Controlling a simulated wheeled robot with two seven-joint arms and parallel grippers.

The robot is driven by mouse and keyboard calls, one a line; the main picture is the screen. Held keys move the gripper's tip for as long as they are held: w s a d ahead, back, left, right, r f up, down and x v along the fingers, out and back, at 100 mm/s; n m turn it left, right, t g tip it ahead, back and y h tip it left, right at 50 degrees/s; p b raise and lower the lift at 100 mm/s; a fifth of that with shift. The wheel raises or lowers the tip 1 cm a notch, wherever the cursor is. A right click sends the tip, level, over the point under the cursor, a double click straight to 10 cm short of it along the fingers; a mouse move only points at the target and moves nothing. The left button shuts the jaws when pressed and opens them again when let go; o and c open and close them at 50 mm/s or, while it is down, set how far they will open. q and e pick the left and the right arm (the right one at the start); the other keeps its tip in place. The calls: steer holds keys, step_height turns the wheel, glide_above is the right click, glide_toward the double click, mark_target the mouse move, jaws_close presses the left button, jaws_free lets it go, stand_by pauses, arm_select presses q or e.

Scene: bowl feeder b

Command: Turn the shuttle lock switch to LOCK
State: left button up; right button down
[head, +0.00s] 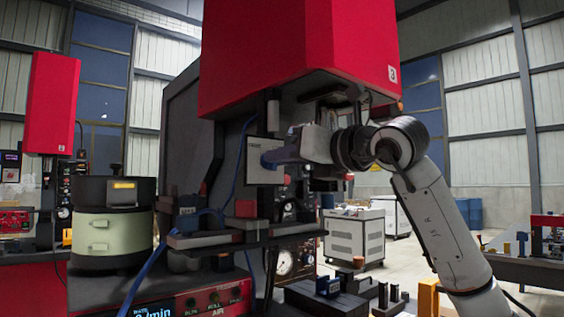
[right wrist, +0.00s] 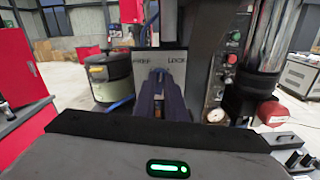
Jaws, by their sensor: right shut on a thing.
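The shuttle lock switch's light plate (head: 262,177) stands under the large red housing in the head view. In the right wrist view the plate (right wrist: 176,57) shows a blurred word at left, perhaps FREE, and LOCK at right. My right gripper (head: 268,160) reaches it from the right, fingers at the plate's face. In the right wrist view my right gripper (right wrist: 160,78) is shut, its dark blue fingers in front of the plate between the two words. They hide the switch's knob, so I cannot see which way it points. My left gripper is not in view.
The red housing (head: 300,55) hangs just above my right gripper. A pressure gauge (head: 284,262) and small controls sit below. A dark ledge (head: 245,243) with blocks and blue hoses lies under the plate. A green drum-shaped bowl feeder (head: 112,232) stands at left.

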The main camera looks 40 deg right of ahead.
steer(key=shift+d+f+m+b, duration=0.1)
steer(key=shift+m+b, duration=0.15)
steer(key=shift+m, duration=1.5)
steer(key=shift+d+m+b, duration=0.1)
steer(key=shift+m+b, duration=0.1)
steer(key=shift+m, duration=1.55)
steer(key=c, duration=1.8)
jaws_free()
steer(key=s+b, duration=0.1)
steer(key=s, duration=0.9)
steer(key=shift+s+d, duration=0.15)
steer(key=shift+d, duration=0.2)
